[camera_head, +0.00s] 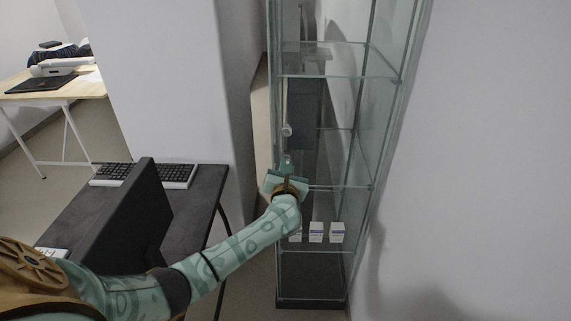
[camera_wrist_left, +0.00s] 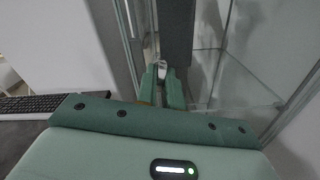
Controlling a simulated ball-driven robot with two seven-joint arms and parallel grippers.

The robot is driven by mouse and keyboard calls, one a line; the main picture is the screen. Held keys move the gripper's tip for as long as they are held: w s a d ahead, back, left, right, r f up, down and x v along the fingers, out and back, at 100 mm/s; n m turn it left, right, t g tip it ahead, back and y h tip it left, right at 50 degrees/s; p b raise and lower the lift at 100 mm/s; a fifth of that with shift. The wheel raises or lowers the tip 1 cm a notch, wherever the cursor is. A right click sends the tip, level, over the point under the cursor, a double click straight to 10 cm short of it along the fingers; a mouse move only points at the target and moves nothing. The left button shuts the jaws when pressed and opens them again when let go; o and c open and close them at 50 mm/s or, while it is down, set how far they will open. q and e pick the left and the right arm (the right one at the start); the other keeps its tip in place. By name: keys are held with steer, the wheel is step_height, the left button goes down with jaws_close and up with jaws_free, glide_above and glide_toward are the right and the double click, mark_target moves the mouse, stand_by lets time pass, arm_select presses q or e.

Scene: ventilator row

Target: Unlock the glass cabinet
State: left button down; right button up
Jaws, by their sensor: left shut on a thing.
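The glass cabinet (camera_head: 338,187) stands upright against the wall in the head view, with glass shelves and a dark base. Its glass panes and edges (camera_wrist_left: 222,60) also fill the upper part of the left wrist view. My left gripper (camera_head: 286,174) is at the cabinet's front left edge, around mid height. In the left wrist view its fingers (camera_wrist_left: 162,80) are shut on a small pale metallic piece (camera_wrist_left: 161,67), mostly hidden between the tips. I cannot tell whether this is a key or part of the lock. A small round fitting (camera_head: 287,130) shows above the gripper. My right gripper is not in view.
Small white boxes (camera_head: 316,232) stand on a low cabinet shelf. A dark desk (camera_head: 205,205) with a keyboard (camera_head: 145,175) and a black monitor (camera_head: 135,215) is left of the cabinet, close to my left arm. A light wooden table (camera_head: 60,94) stands further back left.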

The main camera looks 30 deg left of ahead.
arm_select(q)
steer(key=shift+d+f+m+p, duration=0.1)
steer(key=shift+m+p, duration=1.6)
steer(key=shift+m, duration=1.9)
steer(key=shift+d+f+m+p, duration=0.1)
steer(key=shift+m+p, duration=1.55)
steer(key=shift+m, duration=1.95)
steer(key=c, duration=1.5)
jaws_free()
steer(key=p+v, duration=0.3)
steer(key=v, duration=1.3)
steer(key=shift+s+p, duration=0.2)
steer(key=shift+p, duration=0.2)
